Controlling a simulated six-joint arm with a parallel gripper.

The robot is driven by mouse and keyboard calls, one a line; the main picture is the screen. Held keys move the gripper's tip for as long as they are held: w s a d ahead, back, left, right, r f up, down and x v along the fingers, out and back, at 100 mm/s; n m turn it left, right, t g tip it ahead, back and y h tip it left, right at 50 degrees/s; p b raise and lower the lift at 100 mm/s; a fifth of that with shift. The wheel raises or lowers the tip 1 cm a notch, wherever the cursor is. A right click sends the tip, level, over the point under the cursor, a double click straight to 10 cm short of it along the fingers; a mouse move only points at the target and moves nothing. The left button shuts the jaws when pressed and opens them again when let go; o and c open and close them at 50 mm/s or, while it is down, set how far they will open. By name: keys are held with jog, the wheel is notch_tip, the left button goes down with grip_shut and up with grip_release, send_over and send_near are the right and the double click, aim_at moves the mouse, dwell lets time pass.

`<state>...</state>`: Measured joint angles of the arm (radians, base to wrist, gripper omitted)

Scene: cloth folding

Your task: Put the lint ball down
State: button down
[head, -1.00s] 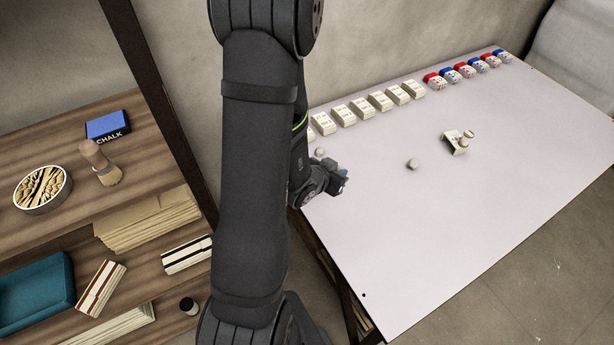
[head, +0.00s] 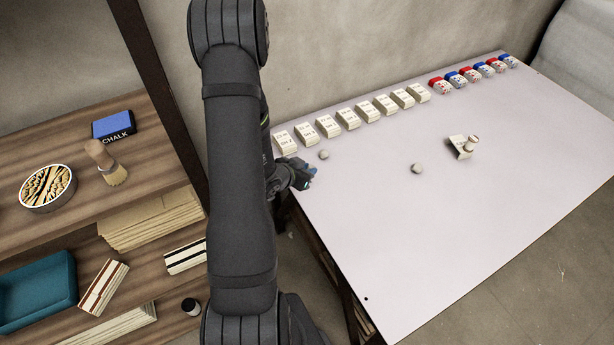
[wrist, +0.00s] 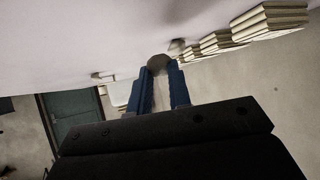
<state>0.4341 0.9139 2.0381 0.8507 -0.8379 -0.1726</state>
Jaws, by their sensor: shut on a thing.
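My gripper (head: 312,173) is over the left edge of the pale table (head: 440,230) in the head view. In the wrist view its two blue fingers (wrist: 166,72) are shut on a small grey-brown lint ball (wrist: 158,61) at their tips. The held ball cannot be made out in the head view. One pale ball (head: 323,154) lies on the table just right of my gripper, near the row of cream blocks. Another pale ball (head: 417,168) lies near the middle of the table.
A row of cream blocks (head: 348,118) and red and blue ones (head: 470,75) lines the table's back edge. A small cream piece with a knob (head: 460,147) stands right of centre. A wooden shelf (head: 150,165) is at left. The table's front is clear.

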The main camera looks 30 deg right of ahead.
jog(key=shift+f, duration=1.75)
jog(key=c, duration=1.3)
grip_release()
jog(key=shift+c, duration=0.2)
jog(key=shift+f, duration=0.2)
jog(key=v, duration=0.6)
jog(key=shift+s+a+r, duration=0.1)
jog(key=shift+a+r, duration=0.15)
jog(key=shift+o, duration=1.2)
jog(key=shift+s+a+r, duration=0.2)
jog(key=shift+a+r, duration=0.05)
jog(key=shift+a, duration=0.05)
